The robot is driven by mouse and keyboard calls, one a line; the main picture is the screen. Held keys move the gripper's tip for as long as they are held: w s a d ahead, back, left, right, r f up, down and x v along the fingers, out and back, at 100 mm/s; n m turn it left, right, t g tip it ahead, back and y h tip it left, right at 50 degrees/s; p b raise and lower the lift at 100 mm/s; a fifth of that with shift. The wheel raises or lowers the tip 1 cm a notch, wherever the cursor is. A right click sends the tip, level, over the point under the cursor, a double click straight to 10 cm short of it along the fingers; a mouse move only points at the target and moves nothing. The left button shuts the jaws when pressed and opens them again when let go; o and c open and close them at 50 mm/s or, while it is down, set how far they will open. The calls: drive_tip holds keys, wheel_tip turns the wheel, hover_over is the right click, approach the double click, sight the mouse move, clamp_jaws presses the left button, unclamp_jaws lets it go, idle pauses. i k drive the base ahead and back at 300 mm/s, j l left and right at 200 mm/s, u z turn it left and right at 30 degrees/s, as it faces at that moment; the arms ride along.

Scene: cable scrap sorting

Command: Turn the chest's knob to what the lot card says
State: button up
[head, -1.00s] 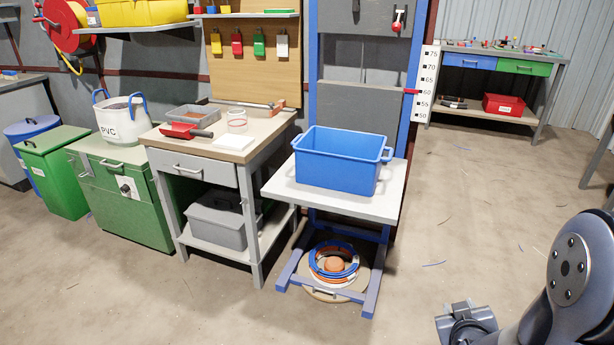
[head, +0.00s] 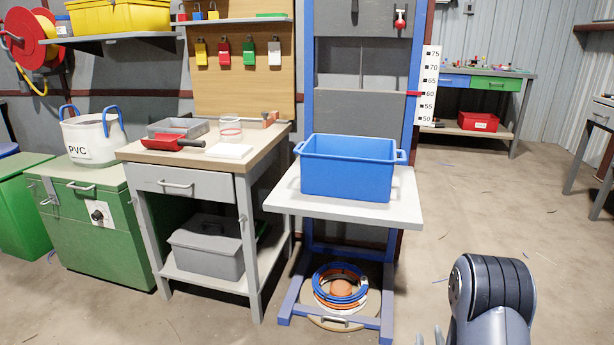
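The green chest (head: 98,250) stands on the floor at the left in the head view, with its lid shut. Its round dark knob (head: 98,214) sits on a pale plate on the front face; the pointer and marks are too small to read. A white bag marked PVC (head: 92,138) stands on the chest. No lot card can be made out for certain; a blank-looking white flat piece (head: 229,151) lies on the workbench. My gripper (head: 429,338) barely shows at the bottom edge, well to the right of the chest and apart from it. Its opening is not clear.
The workbench (head: 205,184) stands right of the chest, bearing a red scoop (head: 174,143) and a grey tray (head: 160,127). A blue bin (head: 349,168) sits on a pale platform (head: 400,212) of a blue-framed stand. A green bin (head: 25,215) stands left. Open floor lies at right.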

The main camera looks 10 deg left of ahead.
sight(97, 215)
drive_tip(key=j, duration=0.6)
drive_tip(key=i+j, duration=0.15)
drive_tip(key=j, duration=1.1)
drive_tip(key=i+j, duration=0.15)
drive_tip(key=j, duration=2.35)
drive_tip(key=i+j, duration=0.1)
drive_tip(key=j, duration=1.85)
